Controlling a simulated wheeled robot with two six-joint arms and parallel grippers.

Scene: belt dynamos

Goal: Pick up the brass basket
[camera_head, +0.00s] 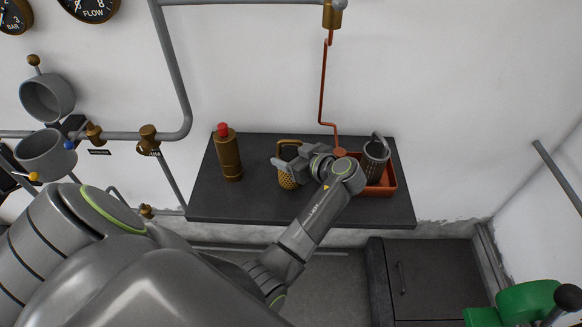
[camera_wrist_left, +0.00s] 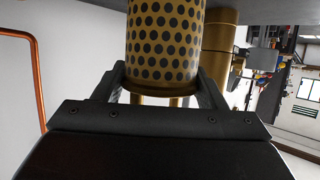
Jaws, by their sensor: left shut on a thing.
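The brass basket (camera_head: 288,180) is a gold, perforated cylinder with a looped handle on top. It is at the middle of the dark shelf in the head view, partly hidden by my gripper. My left gripper (camera_head: 281,168) reaches it from the right and is shut on it. In the left wrist view the basket (camera_wrist_left: 165,45) fills the space between the two fingers (camera_wrist_left: 165,85), with dark round holes across its side. I cannot tell whether its base touches the shelf. My right gripper is not in view.
A brass bottle with a red cap (camera_head: 228,155) stands left of the basket. A grey perforated basket (camera_head: 375,160) stands in an orange-red tray (camera_head: 388,189) at the right. The dark shelf (camera_head: 250,210) has bare room at its front. A thin copper-red pipe (camera_head: 322,90) runs down the wall behind.

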